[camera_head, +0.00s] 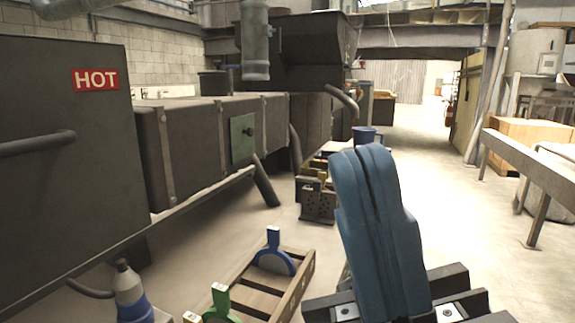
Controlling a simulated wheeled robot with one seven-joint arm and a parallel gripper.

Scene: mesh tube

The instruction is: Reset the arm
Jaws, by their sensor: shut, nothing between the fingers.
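My gripper (361,154) stands large in the foreground, right of centre. Its two blue fingers point up and lie against each other, with only a thin dark seam between them. It is shut and empty. The fingers hide part of the floor and whatever is behind them. The rest of my arm is mostly outside the picture.
A dark machine with a red HOT sign (96,79) fills the left. A wooden crate (290,296) with blue and green handled tools is on the floor below. A blue mug (365,135) stands behind the gripper. Pale floor (447,185) is clear to the right, up to a metal rail (530,160).

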